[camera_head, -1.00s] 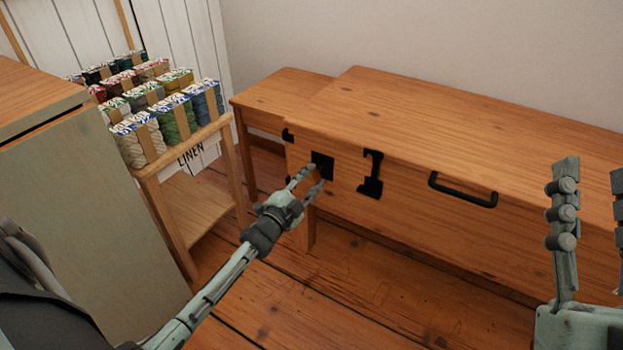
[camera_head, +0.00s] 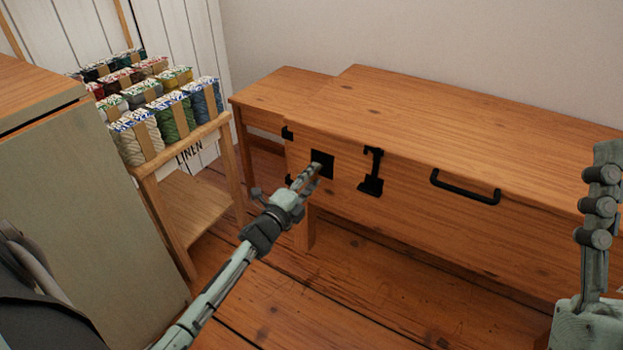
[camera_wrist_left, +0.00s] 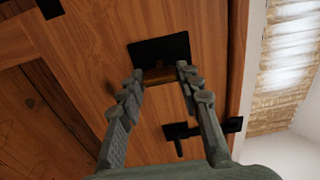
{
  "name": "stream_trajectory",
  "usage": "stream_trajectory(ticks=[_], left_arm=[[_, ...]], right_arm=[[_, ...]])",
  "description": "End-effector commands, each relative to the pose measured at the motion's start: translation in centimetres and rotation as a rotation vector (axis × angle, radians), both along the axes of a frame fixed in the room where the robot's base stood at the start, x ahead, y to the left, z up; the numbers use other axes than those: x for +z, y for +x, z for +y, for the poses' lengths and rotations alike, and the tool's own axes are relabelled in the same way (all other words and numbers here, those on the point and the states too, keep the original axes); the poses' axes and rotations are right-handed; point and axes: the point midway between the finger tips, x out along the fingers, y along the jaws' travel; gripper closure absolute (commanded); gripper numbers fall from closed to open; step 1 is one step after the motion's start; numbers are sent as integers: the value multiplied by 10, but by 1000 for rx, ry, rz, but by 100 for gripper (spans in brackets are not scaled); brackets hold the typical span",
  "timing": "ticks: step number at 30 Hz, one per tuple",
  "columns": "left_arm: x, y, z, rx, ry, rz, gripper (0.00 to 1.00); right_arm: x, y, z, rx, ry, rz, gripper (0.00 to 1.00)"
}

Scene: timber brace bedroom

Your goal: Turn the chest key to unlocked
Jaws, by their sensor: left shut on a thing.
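The wooden chest (camera_head: 440,225) stands against the wall with a black lock plate (camera_head: 322,160) at the left of its front. My left gripper (camera_head: 314,172) is at this plate. In the left wrist view, a brass-coloured key (camera_wrist_left: 160,76) shows between the left fingertips, just against the lock plate (camera_wrist_left: 160,50). The left gripper is shut on the key, and the fingers hide part of it. The key's exact angle is hard to read. My right gripper (camera_head: 600,195) is at the right edge, away from the chest key and partly out of frame.
A black hasp (camera_head: 371,172) and a black handle (camera_head: 464,188) are on the chest front. A wooden stand (camera_head: 195,205) with several yarn bundles (camera_head: 165,110) stands at the left, beside a greenish cabinet (camera_head: 80,210). The floor before the chest is clear.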

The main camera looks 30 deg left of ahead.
Motion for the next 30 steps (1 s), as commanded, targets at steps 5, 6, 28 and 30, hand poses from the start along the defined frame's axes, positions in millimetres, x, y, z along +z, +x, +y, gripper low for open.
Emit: stream_trajectory(ticks=[5, 6, 28, 30], left_arm=[[-1, -1, 0, 0, 10, 2, 95], [-1, -1, 0, 0, 10, 2, 95], [-1, -4, 0, 0, 8, 2, 45], [-1, -11, 0, 0, 8, 2, 45]], right_arm=[[2, -1, -1, -2, 2, -7, 60], [2, -1, -1, -2, 2, -7, 60], [2, -3, -1, -1, 9, 0, 60], [2, -3, -1, 0, 8, 0, 60]])
